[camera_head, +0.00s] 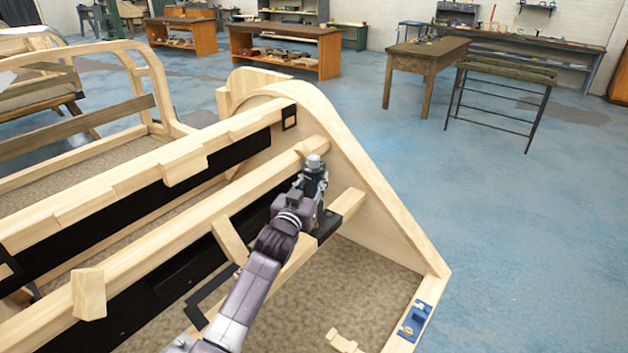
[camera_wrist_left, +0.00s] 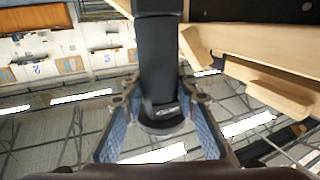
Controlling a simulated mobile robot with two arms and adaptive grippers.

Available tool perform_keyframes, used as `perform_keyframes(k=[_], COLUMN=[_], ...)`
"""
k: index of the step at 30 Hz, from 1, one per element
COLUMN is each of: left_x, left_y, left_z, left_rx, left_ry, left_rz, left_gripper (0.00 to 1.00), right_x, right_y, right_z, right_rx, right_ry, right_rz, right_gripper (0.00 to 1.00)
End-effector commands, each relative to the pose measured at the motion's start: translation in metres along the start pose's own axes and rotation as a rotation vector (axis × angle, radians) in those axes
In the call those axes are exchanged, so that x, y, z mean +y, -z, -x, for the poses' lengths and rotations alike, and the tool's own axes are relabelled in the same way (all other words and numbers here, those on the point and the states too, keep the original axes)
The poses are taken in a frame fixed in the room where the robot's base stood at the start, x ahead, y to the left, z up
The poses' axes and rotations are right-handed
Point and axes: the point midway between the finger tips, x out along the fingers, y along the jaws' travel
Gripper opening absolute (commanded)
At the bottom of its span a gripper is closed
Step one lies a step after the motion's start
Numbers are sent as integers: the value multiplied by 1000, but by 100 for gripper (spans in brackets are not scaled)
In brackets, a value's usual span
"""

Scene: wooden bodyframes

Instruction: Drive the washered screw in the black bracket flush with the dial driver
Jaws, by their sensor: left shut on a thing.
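My left gripper (camera_head: 312,187) is inside the wooden bodyframe (camera_head: 395,215), close to a rail at its right end. In the left wrist view my left gripper (camera_wrist_left: 160,120) has its blue-padded fingers closed around a black cylindrical tool, the dial driver (camera_wrist_left: 160,65). In the head view a light grey cap shows just above the fingers; I cannot tell whether it is part of the driver. A black bracket (camera_head: 327,224) sits on the wooden rail just below the gripper. The washered screw is not visible, and driver contact with it cannot be seen. My right gripper is out of view.
Wooden rails surround my left arm. An angled black bracket (camera_head: 208,296) lies lower left of the arm. A blue part (camera_head: 414,320) lies on the frame's right edge. Another bodyframe (camera_head: 90,100) and workbenches (camera_head: 428,58) stand behind.

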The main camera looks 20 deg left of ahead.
Motion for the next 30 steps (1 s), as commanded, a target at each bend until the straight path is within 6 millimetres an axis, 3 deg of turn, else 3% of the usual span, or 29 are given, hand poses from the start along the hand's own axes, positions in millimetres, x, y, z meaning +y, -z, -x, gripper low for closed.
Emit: perform_keyframes(k=[30], left_x=[0], left_y=[-3], left_z=[0], left_rx=[1], left_ry=[0], left_rz=[1], left_gripper=[0], right_x=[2], right_y=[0], right_z=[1], right_rx=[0], right_ry=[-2], right_rz=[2], right_gripper=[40])
